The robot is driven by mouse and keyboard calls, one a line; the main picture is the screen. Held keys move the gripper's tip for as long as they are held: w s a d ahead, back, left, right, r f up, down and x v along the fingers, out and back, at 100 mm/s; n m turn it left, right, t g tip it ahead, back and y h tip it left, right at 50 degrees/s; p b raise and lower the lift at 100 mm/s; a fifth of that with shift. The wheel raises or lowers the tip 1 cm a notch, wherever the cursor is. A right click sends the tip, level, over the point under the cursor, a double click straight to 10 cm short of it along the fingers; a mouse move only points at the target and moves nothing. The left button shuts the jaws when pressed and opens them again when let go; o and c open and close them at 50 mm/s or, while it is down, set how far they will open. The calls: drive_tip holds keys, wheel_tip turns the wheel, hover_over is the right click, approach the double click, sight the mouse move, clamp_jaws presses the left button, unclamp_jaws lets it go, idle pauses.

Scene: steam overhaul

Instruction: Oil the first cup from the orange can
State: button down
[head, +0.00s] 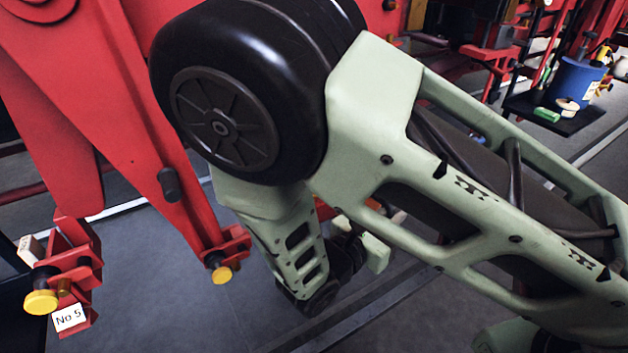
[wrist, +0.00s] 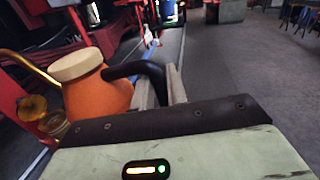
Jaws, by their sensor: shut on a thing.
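The orange can (wrist: 98,96) shows in the wrist view, with a cream lid (wrist: 76,64), a brass spout (wrist: 28,66) going off to the left and a black handle (wrist: 140,70). My gripper (wrist: 162,84) is shut on the handle. A yellow-brass cup (wrist: 31,107) on a red part lies left of the can, below the spout; the spout's tip is out of view. In the head view, one yellow-capped cup (head: 41,302) is at the lower left and another (head: 222,274) on a red bracket. I cannot tell which is first. My arm hides the can there.
A "No 5" tag (head: 70,317) hangs by the lower-left cup. Red machine frames (head: 110,110) fill the left. A blue drum (head: 574,82) and small items stand on a dark tray (head: 555,116) at the far right. Grey floor (wrist: 235,65) is open on the wrist view's right.

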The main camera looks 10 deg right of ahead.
drive_tip(key=s+d+r+p, duration=0.1)
drive_tip(key=s+d, duration=0.1)
drive_tip(key=s, duration=0.4)
drive_tip(key=shift+s+r, duration=0.2)
idle(0.6)
